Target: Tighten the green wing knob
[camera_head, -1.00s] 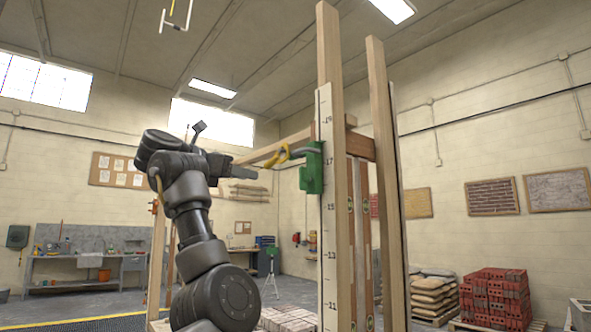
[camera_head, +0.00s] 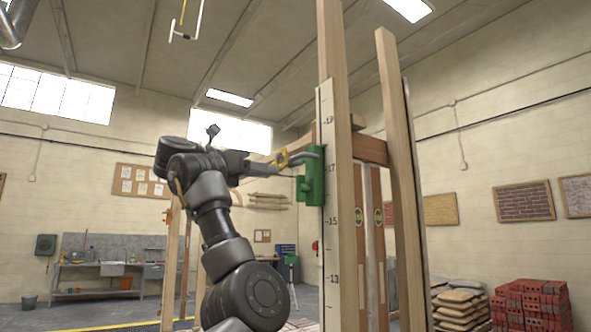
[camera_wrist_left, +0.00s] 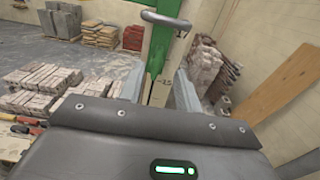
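A green clamp body (camera_head: 315,175) sits on the wooden post with the numbered scale. A small green part (camera_head: 302,188), which looks like the wing knob, sticks out from its left side. My left gripper (camera_head: 274,169) is just left of the clamp. In the left wrist view its two fingers (camera_wrist_left: 158,90) are apart, with green clamp parts (camera_wrist_left: 158,48) beyond and between them. I cannot tell whether they touch the knob. My right gripper is not in view.
The scaled post (camera_head: 337,250) and a second upright (camera_head: 398,180) stand in front of me, joined by a crosspiece. Red bricks (camera_head: 530,305) and stacked sacks (camera_head: 458,305) are at the lower right. A workbench (camera_head: 100,275) stands far left.

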